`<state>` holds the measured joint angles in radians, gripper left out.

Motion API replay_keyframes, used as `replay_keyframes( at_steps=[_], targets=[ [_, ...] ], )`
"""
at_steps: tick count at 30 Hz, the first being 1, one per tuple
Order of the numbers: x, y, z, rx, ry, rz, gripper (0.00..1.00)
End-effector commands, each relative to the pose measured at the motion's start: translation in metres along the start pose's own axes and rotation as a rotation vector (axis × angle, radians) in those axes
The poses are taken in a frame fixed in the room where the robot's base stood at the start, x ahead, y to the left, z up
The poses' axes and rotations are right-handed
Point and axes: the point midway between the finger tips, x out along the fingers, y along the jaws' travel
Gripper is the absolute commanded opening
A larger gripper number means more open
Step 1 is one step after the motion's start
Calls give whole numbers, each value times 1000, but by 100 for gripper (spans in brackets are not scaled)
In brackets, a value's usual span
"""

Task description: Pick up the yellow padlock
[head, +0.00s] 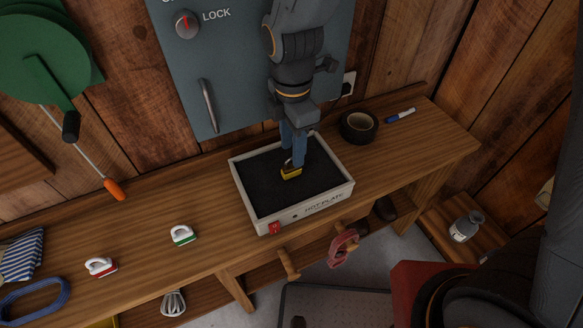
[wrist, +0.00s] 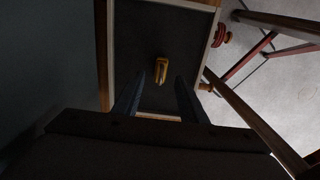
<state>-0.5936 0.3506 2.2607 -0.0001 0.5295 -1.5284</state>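The yellow padlock (head: 291,173) lies on the dark top of the hot plate (head: 257,216), a light-framed box on the wooden bench. My gripper (head: 293,159) points down right above the padlock, and its blue fingers partly hide it in the head view. In the wrist view the padlock (wrist: 160,66) shows between and just beyond the two parted fingers (wrist: 159,83). My gripper is open, with dark gaps between each finger and the padlock. I cannot tell the exact height of the fingertips over the hot plate.
A grey LOCK cabinet (head: 225,75) stands close behind my arm. Black tape (head: 359,126) and a blue marker (head: 400,116) lie right of the hot plate. Green-based (head: 183,236) and red-based (head: 100,267) white-handled items lie left. A pink-red item (head: 343,247) hangs in front.

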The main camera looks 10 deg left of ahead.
Motion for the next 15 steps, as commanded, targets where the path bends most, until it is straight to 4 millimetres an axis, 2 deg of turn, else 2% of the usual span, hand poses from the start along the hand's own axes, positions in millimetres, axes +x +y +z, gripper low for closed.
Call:
replay_keyframes(
  at_steps=[7, 15],
  targets=[
    [31, -3, -3, 0, 0, -4, 38],
    [40, -2, -3, 1, 0, -1, 38]
  ],
)
